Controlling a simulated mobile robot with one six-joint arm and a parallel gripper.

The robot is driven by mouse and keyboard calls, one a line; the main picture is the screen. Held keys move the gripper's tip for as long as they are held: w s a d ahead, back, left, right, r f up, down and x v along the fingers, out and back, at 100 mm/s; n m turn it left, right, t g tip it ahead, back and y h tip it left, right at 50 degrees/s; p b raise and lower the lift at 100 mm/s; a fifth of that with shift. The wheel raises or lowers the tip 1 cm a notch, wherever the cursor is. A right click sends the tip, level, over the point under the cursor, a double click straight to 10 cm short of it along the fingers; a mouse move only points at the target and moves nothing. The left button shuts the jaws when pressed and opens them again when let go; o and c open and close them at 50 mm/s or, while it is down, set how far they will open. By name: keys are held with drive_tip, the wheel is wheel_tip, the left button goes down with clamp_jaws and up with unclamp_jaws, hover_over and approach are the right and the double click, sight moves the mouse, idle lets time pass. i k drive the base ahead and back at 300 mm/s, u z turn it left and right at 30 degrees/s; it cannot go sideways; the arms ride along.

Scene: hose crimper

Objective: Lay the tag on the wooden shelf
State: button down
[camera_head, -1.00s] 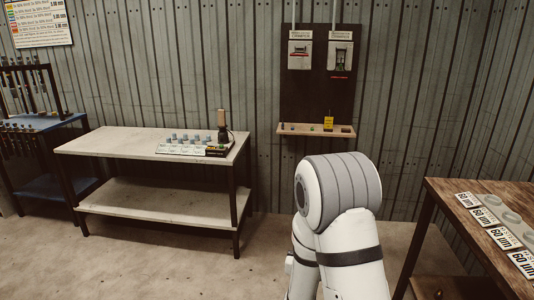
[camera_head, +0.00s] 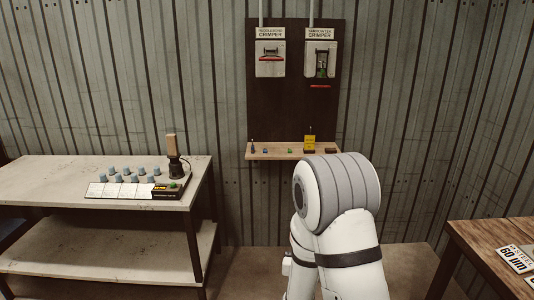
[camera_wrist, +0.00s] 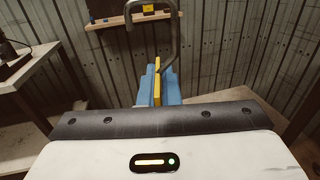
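My gripper (camera_wrist: 158,92), with blue fingers, is shut on a thin yellow piece (camera_wrist: 157,82), seen edge-on in the wrist view. It appears to be the tag, with a grey bent metal loop (camera_wrist: 178,35) rising from it. In the head view my arm hides the gripper and what it holds. The wooden shelf (camera_head: 262,154) is fixed along the bottom of a dark wall board. It also shows at the top of the wrist view (camera_wrist: 112,22), beyond and apart from the held piece. Another yellow item (camera_head: 310,142) stands on the shelf.
Several small items, one a green piece (camera_head: 290,152), stand along the shelf. Two crimper panels (camera_head: 270,58) hang above it. A pale bench (camera_head: 60,165) with a dark tool (camera_head: 175,165) stands left, a brown table (camera_head: 485,240) right. Floor between them is clear.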

sight(288, 146)
drive_tip(key=z, duration=0.1)
drive_tip(key=i, duration=1.35)
drive_tip(key=z, duration=0.35)
drive_tip(key=i, duration=1.05)
drive_tip(key=z, duration=0.15)
